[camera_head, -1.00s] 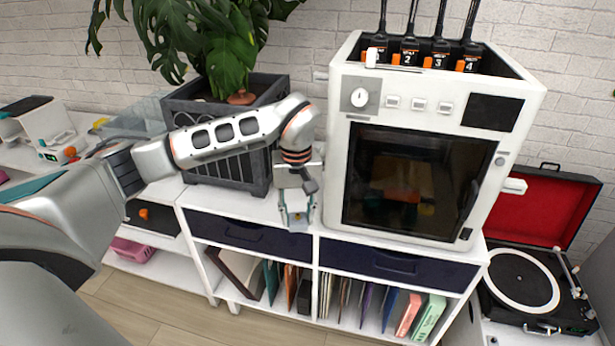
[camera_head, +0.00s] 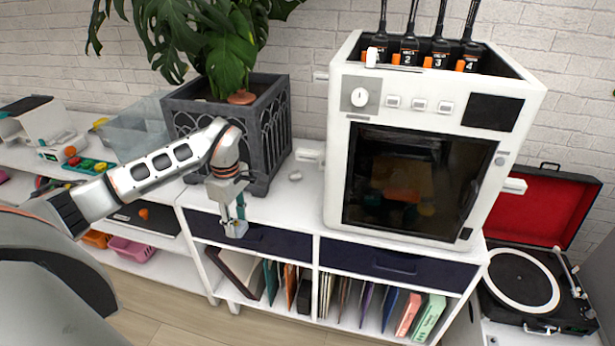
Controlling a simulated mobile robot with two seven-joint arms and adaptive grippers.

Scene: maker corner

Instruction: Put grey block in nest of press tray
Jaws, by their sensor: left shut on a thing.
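My left gripper (camera_head: 236,219) points down in front of the shelf top's front edge, left of the white machine. It is shut on a small light grey block (camera_head: 237,230), which shows at its fingertips, in front of the dark blue drawer. The fingers partly cover the block. I cannot make out a press tray with a nest for certain in this view. My right gripper is not in view.
A white machine (camera_head: 338,190) with a dark glass door stands on the white shelf unit. A dark planter (camera_head: 270,135) stands behind my left arm. A red-lined record player (camera_head: 525,290) is at the right. The shelf top between planter and machine is mostly clear.

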